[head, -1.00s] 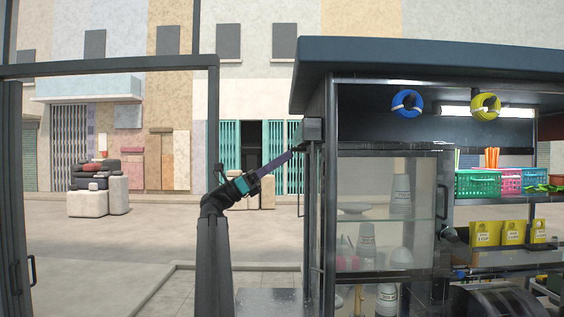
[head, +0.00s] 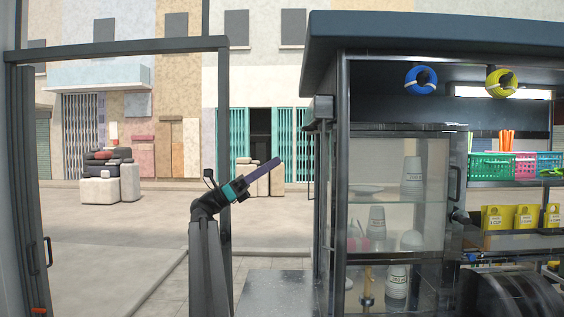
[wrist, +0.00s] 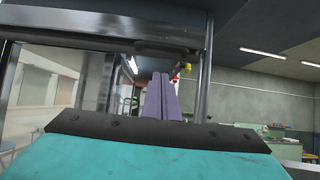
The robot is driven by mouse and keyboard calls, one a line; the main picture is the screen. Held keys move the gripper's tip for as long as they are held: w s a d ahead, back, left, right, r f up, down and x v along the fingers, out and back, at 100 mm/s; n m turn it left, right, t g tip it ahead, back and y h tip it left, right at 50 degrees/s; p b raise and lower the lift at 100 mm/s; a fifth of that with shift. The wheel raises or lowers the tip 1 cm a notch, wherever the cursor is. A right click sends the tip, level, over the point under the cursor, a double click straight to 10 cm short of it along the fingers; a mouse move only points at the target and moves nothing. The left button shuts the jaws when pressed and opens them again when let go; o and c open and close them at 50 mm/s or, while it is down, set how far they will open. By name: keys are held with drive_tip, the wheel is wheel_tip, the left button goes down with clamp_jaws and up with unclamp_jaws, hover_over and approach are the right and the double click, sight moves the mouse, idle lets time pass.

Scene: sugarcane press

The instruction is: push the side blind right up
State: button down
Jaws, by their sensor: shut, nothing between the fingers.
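The side blind appears to be the dark rolled or boxed piece (head: 320,108) high on the stall's left side, under the roof edge. It is seen nearly edge-on, so I cannot tell how far up it is. My gripper (head: 279,161) has purple fingers pressed together, with nothing between them. It points up and to the right, left of the stall and below that dark piece, apart from it in the head view. In the wrist view the shut fingers (wrist: 162,98) point toward the stall's frame, below a dark crossbar (wrist: 100,38).
The stall's glass cabinet (head: 398,190) holds stacked cups. A dark post (head: 336,200) stands at its left corner. A dark door frame (head: 120,46) stands at the left. Coloured baskets (head: 490,165) and yellow packs sit on the right.

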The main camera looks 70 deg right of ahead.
drive_tip(key=v, duration=0.3)
drive_tip(key=shift+w, duration=0.1)
idle(0.5)
